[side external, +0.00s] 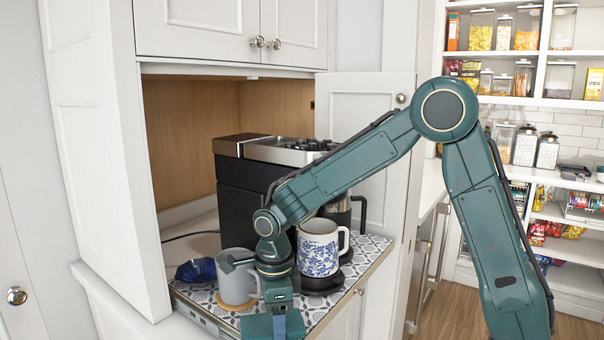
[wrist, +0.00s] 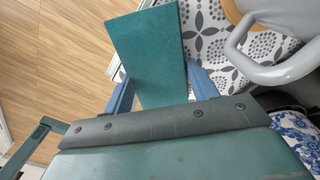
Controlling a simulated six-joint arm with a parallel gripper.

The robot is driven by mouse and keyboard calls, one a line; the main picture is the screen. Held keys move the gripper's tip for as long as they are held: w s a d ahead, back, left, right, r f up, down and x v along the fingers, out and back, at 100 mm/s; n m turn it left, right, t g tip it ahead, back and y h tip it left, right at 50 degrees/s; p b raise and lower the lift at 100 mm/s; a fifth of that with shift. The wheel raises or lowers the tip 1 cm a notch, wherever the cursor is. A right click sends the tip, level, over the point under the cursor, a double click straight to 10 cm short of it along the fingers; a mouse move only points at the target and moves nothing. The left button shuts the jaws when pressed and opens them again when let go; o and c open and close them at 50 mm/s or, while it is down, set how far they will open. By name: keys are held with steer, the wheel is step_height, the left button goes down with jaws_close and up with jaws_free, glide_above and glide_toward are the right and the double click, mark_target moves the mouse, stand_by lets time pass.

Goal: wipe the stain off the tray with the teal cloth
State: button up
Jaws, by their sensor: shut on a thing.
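The teal cloth (wrist: 149,50) looks like a flat, stiff rectangle in the wrist view. My gripper (wrist: 161,92) is shut on its near end, with a blue finger on each side. In the side view my gripper (side external: 279,323) points down at the front edge of the tray (side external: 360,260), with the cloth (side external: 257,328) low at the picture's bottom edge. The tray has a grey and white pattern. In the wrist view the cloth overlaps the tray's edge, partly over the wood floor; contact cannot be told. No stain can be made out.
A grey mug (side external: 236,284) on a round wooden coaster (side external: 228,301) stands close left of my gripper. A blue-and-white mug (side external: 318,250) stands behind to the right. A dark blue object (side external: 196,270) lies at the left. A black coffee machine (side external: 238,205) stands at the back.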

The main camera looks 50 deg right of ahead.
steer(key=shift+r, duration=0.15)
steer(key=shift+r, duration=2.85)
steer(key=shift+r, duration=0.1)
steer(key=shift+r, duration=1.4)
step_height(320, 180, up, 5)
steer(key=shift+f+n, duration=1)
steer(key=shift+n, duration=3.5)
steer(key=shift+f+n, duration=1.05)
steer(key=shift+n, duration=3.45)
steer(key=shift+f+n, duration=1)
steer(key=shift+n, duration=3.5)
